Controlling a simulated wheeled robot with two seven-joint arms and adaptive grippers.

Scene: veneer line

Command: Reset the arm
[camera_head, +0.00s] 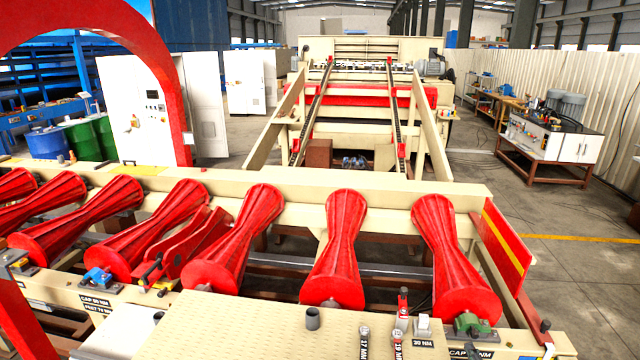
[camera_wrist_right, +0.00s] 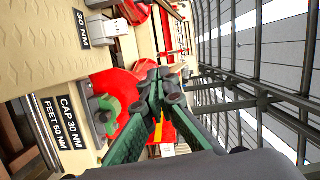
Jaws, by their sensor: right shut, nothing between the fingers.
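My right gripper (camera_wrist_right: 165,88) shows in the right wrist view, its two green-and-black fingers brought together at the tips with nothing between them. It is in the air, with a red roller end (camera_wrist_right: 112,85) and a green bearing block (camera_wrist_right: 106,110) behind it in the picture. I cannot make out the right gripper clearly in the head view. My left gripper is in neither view.
Red rollers (camera_head: 345,240) line the cream conveyor frame. A red guard plate (camera_head: 503,240) stands at right. Open floor (camera_head: 590,275) lies beyond it.

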